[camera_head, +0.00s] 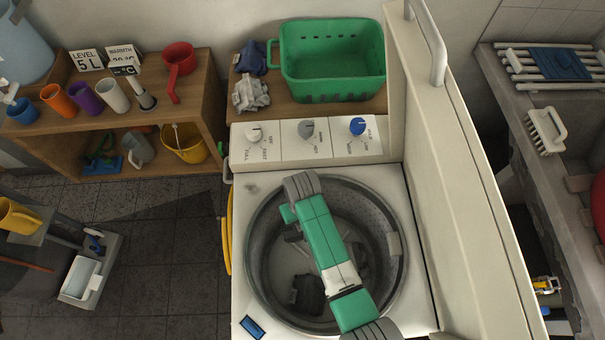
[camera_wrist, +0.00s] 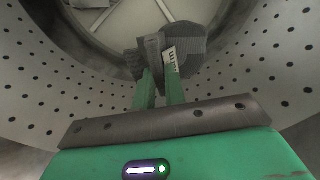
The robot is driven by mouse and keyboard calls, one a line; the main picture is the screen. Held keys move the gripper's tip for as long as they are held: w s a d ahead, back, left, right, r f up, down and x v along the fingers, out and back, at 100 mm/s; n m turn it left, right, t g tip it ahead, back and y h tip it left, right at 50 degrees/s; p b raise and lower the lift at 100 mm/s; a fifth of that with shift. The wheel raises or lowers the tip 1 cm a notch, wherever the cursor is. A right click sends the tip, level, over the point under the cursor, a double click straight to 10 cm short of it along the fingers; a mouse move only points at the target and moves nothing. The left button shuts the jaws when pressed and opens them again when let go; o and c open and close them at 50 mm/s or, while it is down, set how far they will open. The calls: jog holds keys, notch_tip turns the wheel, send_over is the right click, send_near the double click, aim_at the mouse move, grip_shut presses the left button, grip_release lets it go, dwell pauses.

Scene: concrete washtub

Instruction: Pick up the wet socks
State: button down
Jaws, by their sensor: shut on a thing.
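My gripper (camera_wrist: 160,72) is down inside the washer drum, its two green fingers closed on a bunched grey sock (camera_wrist: 181,42) with a small white tag. In the head view, my arm crosses the drum (camera_head: 254,235) and hides most of the gripper. A dark, wet-looking sock (camera_head: 308,296) lies on the drum floor toward the front. Another dark piece (camera_head: 361,262) shows to the right of my arm, partly hidden by it. I cannot tell whether the held sock touches the drum floor.
The perforated drum wall surrounds my gripper closely. A tall cream panel (camera_head: 455,150) stands right of the drum, and a knob panel (camera_head: 306,141) behind it. A green basket (camera_head: 333,88) and crumpled grey cloth (camera_head: 250,95) sit on the shelf behind.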

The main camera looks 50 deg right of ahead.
notch_tip(320, 180, up, 19)
jog(key=p, duration=1.7)
jog(key=shift+f+p, duration=0.15)
jog(key=shift+p, duration=0.2)
jog(key=shift+w, duration=0.1)
